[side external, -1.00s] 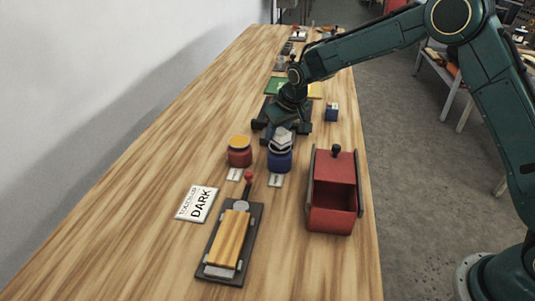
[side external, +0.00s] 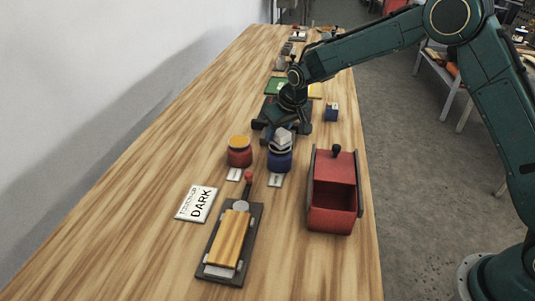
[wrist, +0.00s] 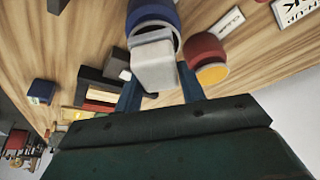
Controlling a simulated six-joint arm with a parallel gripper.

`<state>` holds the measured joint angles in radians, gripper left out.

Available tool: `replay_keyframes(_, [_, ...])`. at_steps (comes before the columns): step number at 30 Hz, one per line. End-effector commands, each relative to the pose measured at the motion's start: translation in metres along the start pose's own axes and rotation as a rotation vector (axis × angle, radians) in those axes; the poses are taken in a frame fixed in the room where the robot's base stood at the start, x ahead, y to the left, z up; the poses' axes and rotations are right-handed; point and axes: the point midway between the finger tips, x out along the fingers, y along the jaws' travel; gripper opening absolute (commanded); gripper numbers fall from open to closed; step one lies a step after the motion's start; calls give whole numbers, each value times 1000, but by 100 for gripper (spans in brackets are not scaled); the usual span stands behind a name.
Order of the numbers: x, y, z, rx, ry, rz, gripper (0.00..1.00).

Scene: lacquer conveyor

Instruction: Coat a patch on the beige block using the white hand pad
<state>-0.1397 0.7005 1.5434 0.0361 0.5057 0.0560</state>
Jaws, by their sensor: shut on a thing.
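The white hand pad (side external: 283,135) is at the mouth of the blue pot (side external: 279,161). My gripper (wrist: 160,90) is shut on the pad, with a blue finger on each side of it in the wrist view. The pad (wrist: 153,60) overlaps the blue pot's pale rim (wrist: 150,12) there; I cannot tell whether they touch. The pad hides the pot's contents. The beige block (side external: 231,238) lies in a dark fixture (side external: 211,272) with a red-knobbed clamp (side external: 248,178), at the near end of the table, away from my gripper.
A red pot (side external: 239,157) with an orange top stands left of the blue pot. A red open box (side external: 331,218) stands at right. A small blue block (side external: 331,115) is farther back. The left side of the table is clear.

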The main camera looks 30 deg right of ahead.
Motion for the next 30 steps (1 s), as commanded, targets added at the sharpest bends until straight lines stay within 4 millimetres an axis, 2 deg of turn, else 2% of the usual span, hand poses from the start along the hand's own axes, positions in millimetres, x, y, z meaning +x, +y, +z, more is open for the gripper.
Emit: replay_keyframes(30, [8, 0, 4, 0, -1, 0, 21])
